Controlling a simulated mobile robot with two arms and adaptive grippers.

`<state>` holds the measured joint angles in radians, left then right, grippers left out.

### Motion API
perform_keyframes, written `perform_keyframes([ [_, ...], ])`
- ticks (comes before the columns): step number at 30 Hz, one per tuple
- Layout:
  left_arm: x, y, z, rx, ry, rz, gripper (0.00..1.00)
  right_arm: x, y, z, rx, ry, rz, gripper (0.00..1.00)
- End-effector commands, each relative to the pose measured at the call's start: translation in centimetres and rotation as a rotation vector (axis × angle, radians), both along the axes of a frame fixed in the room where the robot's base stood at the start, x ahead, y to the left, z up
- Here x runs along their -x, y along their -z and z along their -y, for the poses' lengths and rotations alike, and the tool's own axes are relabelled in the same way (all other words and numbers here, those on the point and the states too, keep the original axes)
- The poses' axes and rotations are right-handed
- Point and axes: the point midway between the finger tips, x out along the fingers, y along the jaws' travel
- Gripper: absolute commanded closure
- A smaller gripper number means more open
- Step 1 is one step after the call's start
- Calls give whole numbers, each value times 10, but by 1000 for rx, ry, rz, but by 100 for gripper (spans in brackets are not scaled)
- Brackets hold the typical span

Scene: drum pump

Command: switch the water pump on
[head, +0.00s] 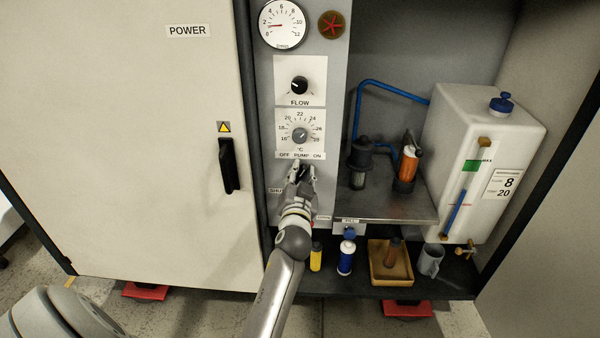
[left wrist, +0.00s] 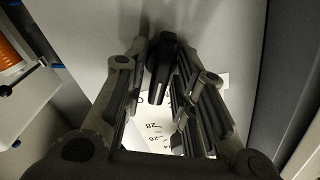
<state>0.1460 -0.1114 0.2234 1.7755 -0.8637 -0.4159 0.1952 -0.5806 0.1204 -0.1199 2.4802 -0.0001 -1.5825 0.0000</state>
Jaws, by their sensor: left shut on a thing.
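The grey control panel (head: 263,120) carries a pump switch with a small label (head: 301,155) reading OFF, PUMP, ON. My left gripper (head: 302,172) is at the panel just below this label and hides most of the switch in the head view. In the left wrist view, the black switch handle (left wrist: 163,68) stands between the two fingers of the gripper (left wrist: 163,50). The fingers are closed on it. The exact angle of the handle against the OFF and ON marks is hard to tell. My right gripper is in neither view.
A cabinet door with a black handle (head: 229,165) is to the left. A shelf (head: 400,207) and a white tank (head: 470,150) are to the right.

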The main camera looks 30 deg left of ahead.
Motion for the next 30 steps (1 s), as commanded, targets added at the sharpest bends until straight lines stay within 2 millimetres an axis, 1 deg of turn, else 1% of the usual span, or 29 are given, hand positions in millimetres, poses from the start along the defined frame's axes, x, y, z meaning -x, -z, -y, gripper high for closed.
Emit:
perform_keyframes([
  [1,-1,-3,0,-17,0,-5,98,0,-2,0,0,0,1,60],
  [7,-1,-3,0,-50,1,-23,98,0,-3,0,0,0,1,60],
  [20,-1,-3,0,-58,0,-26,98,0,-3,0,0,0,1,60],
  [21,-1,-3,0,-58,0,-26,71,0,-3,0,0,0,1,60],
  [22,-1,-3,0,-57,1,-27,67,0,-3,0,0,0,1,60],
  [30,0,-1,0,-54,0,-28,66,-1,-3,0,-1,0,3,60],
])
